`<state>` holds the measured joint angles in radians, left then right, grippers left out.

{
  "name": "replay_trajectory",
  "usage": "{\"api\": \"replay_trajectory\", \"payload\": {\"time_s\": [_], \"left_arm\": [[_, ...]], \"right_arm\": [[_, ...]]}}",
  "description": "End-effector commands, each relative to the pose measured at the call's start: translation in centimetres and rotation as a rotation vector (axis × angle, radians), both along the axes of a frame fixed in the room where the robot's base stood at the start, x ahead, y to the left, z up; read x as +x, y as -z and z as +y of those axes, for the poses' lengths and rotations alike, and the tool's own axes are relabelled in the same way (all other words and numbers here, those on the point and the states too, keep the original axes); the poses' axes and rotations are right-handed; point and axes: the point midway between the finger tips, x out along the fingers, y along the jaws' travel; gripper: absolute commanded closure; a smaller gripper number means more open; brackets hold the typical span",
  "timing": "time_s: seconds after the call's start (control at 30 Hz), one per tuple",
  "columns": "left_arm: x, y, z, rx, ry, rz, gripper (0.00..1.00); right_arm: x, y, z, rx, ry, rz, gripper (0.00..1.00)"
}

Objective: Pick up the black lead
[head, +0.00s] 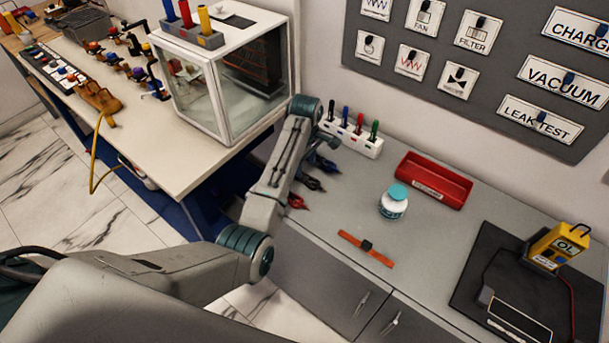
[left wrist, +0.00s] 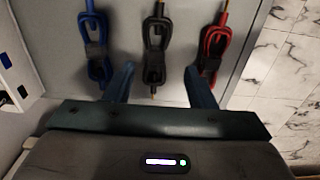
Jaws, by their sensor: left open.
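The black lead (left wrist: 156,42) is a coiled, bundled cable on the grey surface, in the left wrist view. It shows small and dark in the head view (head: 310,182). My left gripper (left wrist: 160,80) is open and empty, its two fingers apart on either side of the black lead's lower end. I cannot tell how far above the surface they are. A blue lead (left wrist: 95,45) lies to the left and a red lead (left wrist: 215,42) to the right in the wrist view. In the head view my left gripper (head: 322,150) is partly hidden by my arm. My right gripper is not in view.
A white holder with coloured pens (head: 352,143) stands close behind the leads. A red tray (head: 434,180), a white jar with a teal lid (head: 393,203), an orange strap (head: 366,248) and a yellow meter (head: 560,245) are farther right. A glass-sided box (head: 225,90) stands on the left bench.

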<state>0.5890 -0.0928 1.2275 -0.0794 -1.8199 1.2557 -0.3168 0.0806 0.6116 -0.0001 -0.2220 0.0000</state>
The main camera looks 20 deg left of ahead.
Motion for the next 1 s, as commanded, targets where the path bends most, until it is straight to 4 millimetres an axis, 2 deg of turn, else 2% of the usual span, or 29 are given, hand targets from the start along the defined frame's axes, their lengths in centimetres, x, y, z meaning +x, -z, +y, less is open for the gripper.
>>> {"api": "replay_trajectory", "payload": {"time_s": [0.07,0.13,0.33,0.43,0.57,0.77,0.87,1.0], "left_arm": [[0.0,0.5,0.0,0.0,0.0,-0.001,0.5],[0.0,0.9,0.1,0.0,0.0,0.001,0.5],[0.1,3.3,0.5,0.001,0.0,0.003,0.5],[0.1,4.8,0.5,0.0,0.001,0.001,0.5],[0.1,5.8,0.5,0.001,0.001,-0.001,0.5],[0.2,5.9,0.5,0.0,0.001,-0.002,0.5],[0.2,5.9,0.5,0.0,0.001,-0.002,0.66],[0.2,5.9,0.5,0.0,0.001,-0.002,0.93]], "right_arm": [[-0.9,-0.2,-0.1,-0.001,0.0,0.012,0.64],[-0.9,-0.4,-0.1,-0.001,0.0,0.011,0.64],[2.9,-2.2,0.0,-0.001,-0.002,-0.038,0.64],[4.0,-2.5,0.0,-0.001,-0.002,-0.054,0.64],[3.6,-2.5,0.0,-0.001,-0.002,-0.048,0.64],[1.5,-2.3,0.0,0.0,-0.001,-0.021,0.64],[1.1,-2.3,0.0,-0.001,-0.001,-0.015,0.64],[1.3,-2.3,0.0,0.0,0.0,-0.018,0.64]]}}
